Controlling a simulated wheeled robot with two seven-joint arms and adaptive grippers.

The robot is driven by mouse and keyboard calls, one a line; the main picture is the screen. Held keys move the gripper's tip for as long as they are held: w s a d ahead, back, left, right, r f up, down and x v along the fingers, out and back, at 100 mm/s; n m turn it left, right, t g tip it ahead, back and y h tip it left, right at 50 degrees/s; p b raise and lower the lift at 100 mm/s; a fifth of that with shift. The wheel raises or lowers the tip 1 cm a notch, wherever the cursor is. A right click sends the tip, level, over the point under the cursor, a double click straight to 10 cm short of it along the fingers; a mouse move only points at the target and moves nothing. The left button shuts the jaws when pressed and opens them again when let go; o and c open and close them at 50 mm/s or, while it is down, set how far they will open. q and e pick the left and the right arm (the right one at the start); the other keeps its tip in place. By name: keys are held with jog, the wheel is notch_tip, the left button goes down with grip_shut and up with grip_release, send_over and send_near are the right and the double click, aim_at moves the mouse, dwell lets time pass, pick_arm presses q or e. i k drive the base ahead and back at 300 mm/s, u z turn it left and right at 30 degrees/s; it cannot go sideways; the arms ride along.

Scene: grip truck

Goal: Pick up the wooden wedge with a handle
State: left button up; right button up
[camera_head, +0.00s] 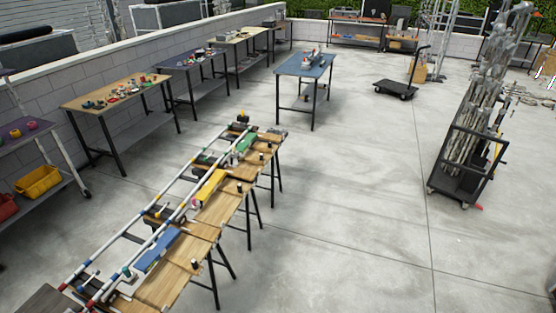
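Several wooden pieces with short dark upright handles lie in a row on a long trestle stand at the lower left. One wooden piece (178,271) is near the front, with a dark handle (194,264) on it. Another wooden piece (219,207) lies farther along, with a dark handle (239,188) near it. From this distance I cannot tell for sure which are wedges. Neither of my grippers shows in the view.
Rails (137,259) run beside the wooden pieces, with blue (158,250), yellow (210,186) and green (246,143) blocks. Work tables line the left wall. A blue-topped table (304,66), a flat trolley (394,89) and a pole cart (462,185) stand beyond. Floor (350,220) right of the stand is clear.

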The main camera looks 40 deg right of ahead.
aim_at(259, 161)
jog(key=z, duration=0.9)
jog(key=i, duration=0.95)
jog(key=z, duration=0.75)
